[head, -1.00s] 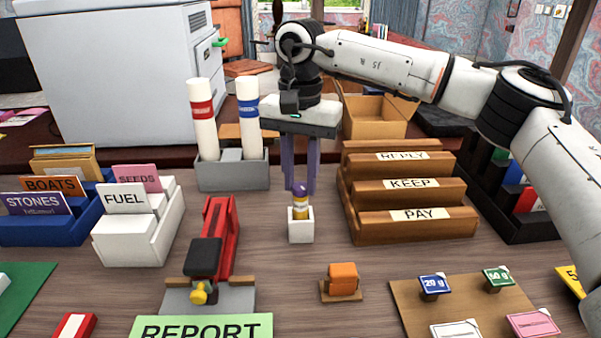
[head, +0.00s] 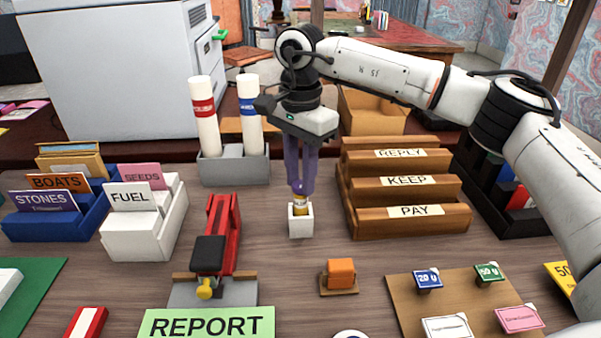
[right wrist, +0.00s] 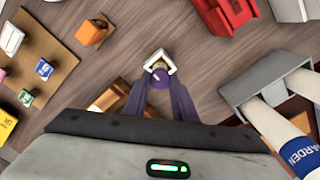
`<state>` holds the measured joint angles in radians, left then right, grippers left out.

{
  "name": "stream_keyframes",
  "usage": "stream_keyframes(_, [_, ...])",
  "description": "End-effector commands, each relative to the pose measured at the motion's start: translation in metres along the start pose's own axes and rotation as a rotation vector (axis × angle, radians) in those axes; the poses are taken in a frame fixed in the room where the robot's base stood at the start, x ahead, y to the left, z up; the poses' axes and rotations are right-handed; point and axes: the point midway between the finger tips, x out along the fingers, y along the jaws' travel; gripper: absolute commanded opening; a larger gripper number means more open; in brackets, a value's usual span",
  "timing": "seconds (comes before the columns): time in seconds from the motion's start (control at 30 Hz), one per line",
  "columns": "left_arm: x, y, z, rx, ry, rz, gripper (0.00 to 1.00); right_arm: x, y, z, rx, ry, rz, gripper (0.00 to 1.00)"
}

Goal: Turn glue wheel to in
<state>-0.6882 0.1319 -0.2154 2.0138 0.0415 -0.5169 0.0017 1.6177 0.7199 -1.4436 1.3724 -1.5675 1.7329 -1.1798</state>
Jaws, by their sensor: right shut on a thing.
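The glue stick (head: 300,204) stands upright in a small white square holder (head: 300,226) in the middle of the desk. In the right wrist view, the purple wheel (right wrist: 159,78) shows between the fingertips, with the white holder (right wrist: 160,61) around the stick. My left gripper is not in view.
A wooden sorter (head: 405,190) marked REPLY, KEEP and PAY stands close right of the holder. A grey stand (head: 234,169) with two white tubes is behind left. A red stapler-like tool (head: 222,235) is at left, and an orange block (head: 340,271) is in front.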

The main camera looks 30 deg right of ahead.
Motion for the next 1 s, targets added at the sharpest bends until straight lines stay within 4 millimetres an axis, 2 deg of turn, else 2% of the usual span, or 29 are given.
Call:
stream_keyframes(0.3, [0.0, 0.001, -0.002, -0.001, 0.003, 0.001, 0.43, 0.0, 0.0, 0.0, 0.0, -0.001, 0.001, 0.03])
stream_keyframes(0.33, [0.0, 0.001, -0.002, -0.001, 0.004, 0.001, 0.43, 0.0, 0.0, 0.0, 0.0, -0.001, 0.001, 0.3])
stream_keyframes(0.43, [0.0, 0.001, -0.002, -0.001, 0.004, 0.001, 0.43, 0.0, 0.0, 0.0, 0.0, -0.001, 0.0, 0.45])
stream_keyframes(0.77, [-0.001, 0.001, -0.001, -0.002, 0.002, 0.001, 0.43, -0.003, 0.0, 0.0, -0.001, 0.0, -0.001, 0.45])
stream_keyframes(0.87, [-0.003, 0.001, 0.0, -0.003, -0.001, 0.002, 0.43, -0.015, -0.001, 0.0, 0.0, -0.001, -0.003, 0.45])
stream_keyframes(1.0, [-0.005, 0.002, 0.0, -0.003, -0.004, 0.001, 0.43, -0.042, -0.001, 0.001, -0.001, 0.0, -0.004, 0.45])
